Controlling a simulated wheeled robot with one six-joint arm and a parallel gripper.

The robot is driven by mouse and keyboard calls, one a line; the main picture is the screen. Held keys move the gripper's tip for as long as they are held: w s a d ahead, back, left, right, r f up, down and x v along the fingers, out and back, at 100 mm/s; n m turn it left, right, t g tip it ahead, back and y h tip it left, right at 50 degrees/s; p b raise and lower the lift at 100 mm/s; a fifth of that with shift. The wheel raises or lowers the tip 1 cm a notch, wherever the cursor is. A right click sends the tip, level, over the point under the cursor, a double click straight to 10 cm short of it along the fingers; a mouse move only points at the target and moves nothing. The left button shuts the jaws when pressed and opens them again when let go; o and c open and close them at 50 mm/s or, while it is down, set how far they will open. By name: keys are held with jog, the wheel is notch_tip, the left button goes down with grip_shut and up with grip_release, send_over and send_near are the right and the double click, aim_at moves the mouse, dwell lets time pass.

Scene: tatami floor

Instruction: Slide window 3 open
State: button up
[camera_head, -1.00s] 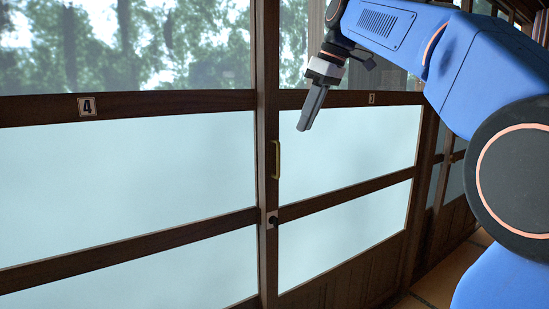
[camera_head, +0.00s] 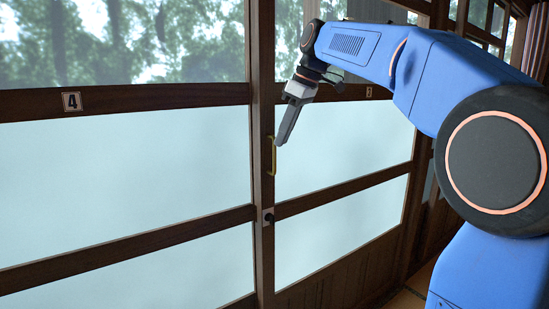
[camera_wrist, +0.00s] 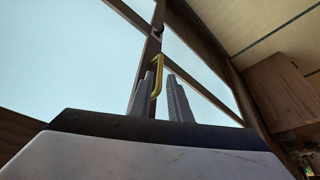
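Window 3 is the framed sliding panel with pale frosted panes (camera_head: 345,140), right of the central post in the head view. Its small number plate (camera_head: 369,92) is partly tilted from view. A yellow, brass-like upright handle (camera_head: 272,160) sits on its left stile. My gripper (camera_head: 281,143) is at the handle's upper part, pointing down and left. In the wrist view, the two grey fingers (camera_wrist: 160,76) stand apart, with the handle (camera_wrist: 158,62) showing between their tips. I cannot tell whether either finger touches it.
Window 4, with its number plate (camera_head: 72,101), fills the left side. A dark round knob (camera_head: 268,217) sits below the handle on the stile. Tatami floor (camera_wrist: 255,22) and a wooden cabinet (camera_wrist: 285,95) show at right in the wrist view.

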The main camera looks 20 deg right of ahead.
aim_at(275, 173)
jog(key=x, duration=0.7)
jog(key=shift+a+f, duration=0.1)
jog(key=shift+f, duration=0.1)
grip_shut()
